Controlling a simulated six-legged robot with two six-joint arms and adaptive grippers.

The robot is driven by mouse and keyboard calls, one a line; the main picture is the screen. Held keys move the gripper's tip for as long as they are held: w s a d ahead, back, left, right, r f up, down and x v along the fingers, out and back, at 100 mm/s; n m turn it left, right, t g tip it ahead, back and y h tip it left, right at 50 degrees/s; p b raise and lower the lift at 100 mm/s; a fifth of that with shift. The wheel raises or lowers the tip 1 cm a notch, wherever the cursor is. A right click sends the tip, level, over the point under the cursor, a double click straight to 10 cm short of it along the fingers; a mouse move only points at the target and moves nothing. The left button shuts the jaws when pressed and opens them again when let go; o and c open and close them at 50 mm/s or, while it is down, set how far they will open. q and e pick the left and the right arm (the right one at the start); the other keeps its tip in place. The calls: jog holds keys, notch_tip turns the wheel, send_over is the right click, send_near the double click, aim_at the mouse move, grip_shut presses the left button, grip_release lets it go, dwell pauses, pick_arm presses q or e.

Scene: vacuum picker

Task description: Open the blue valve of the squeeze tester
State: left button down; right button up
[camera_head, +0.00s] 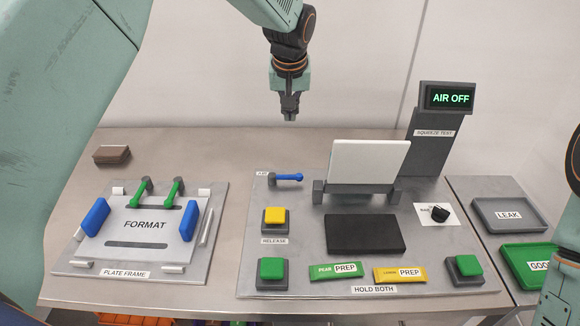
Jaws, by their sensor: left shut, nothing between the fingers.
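The blue valve (287,177) sits at the back left corner of the squeeze tester's grey plate (300,225), beside a small label that seems to read AIR. Its blue lever lies crosswise, pointing right. The squeeze tester's display (450,97) reads AIR OFF in green. My left gripper (290,117) hangs fingers down, shut and empty, well above and behind the valve in the picture and not touching it. Part of my right arm shows at the right edge, but its gripper is out of view.
An upright white panel (368,163) on a dark hinge stands right of the valve. A yellow RELEASE button (275,215) is in front. Two green buttons, two packets and a black pad lie nearer. The plate frame (145,230) is left, LEAK (510,215) and green trays right.

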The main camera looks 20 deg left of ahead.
pick_arm(q)
jog(key=f, duration=0.1)
jog(key=b, duration=0.6)
send_over(286, 179)
jog(key=w, duration=0.3)
jog(key=shift+f, duration=2.95)
jog(key=x, duration=0.3)
jog(key=b+x, duration=0.1)
jog(key=x, duration=0.6)
jog(key=shift+s+d, duration=0.25)
jog(key=shift+d, duration=0.05)
jog(key=shift+s+d+f, duration=0.1)
jog(key=shift+s+f, duration=0.05)
jog(key=shift+s, duration=0.25)
jog(key=shift+s+d+f, duration=0.1)
jog(key=shift+s+d, duration=0.05)
jog(key=shift+s, duration=0.2)
jog(key=shift+s+d, duration=0.25)
jog(key=shift+s, duration=0.75)
jog(key=shift+f, duration=0.1)
pick_arm(e)
notch_tip(286, 179, down, 8)
jog(key=w, duration=0.1)
jog(key=shift+w+f, duration=0.15)
